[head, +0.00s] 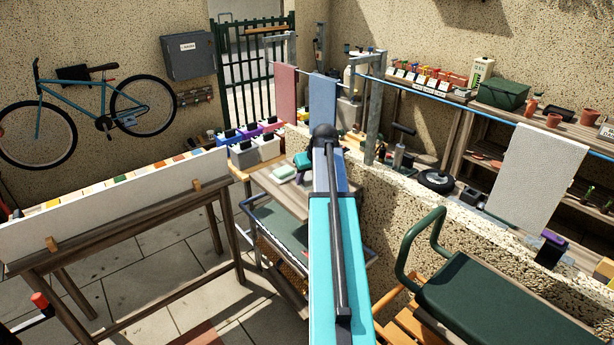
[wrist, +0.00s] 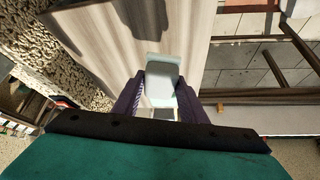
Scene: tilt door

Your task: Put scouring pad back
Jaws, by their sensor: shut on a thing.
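In the wrist view, the two purple fingers of my gripper (wrist: 160,92) are shut on a small pale thing, which looks like the scouring pad (wrist: 162,68). Its pale face shows past the fingertips; its lower part lies between the fingers. Behind it is a wood-grained tabletop. In the head view, a pale, greenish flat thing (head: 283,174) shows over the small wooden table (head: 268,184), beside my teal gripper body. My arm hides part of the table. I cannot tell whether the pad touches the tabletop.
Several coloured bins (head: 253,150) stand behind the table. A long bench with a white board (head: 120,205) is at the left. A speckled wall (head: 410,210) runs along the right. A green-padded seat (head: 490,300) is at the front right. Paved floor lies between bench and table.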

